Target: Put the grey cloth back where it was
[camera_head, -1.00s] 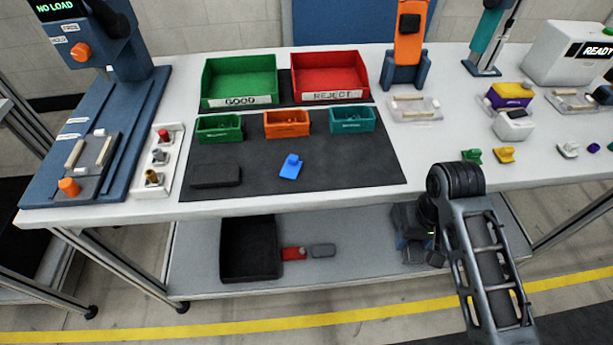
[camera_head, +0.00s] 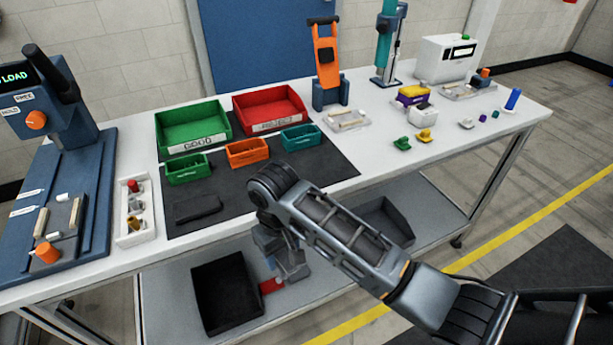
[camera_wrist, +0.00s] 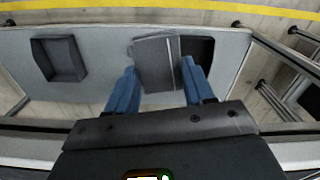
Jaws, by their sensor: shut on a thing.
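The grey cloth (camera_wrist: 156,62) shows in the wrist view as a flat grey piece with a lighter line near its right edge. It lies between the two blue fingertips of my gripper (camera_wrist: 158,70), which is shut on it. In the head view my gripper (camera_head: 282,260) points down at the table's front edge, above the lower shelf. I cannot clearly make out the cloth there. In the wrist view the cloth covers part of a black tray (camera_wrist: 206,52).
The black tray (camera_head: 228,318) stands on the lower shelf (camera_head: 170,312), with a red item (camera_head: 271,286) beside it. Another dark tray (camera_head: 402,232) is further right. The table top above holds a green GOOD bin (camera_head: 190,143) and a red REJECT bin (camera_head: 272,123).

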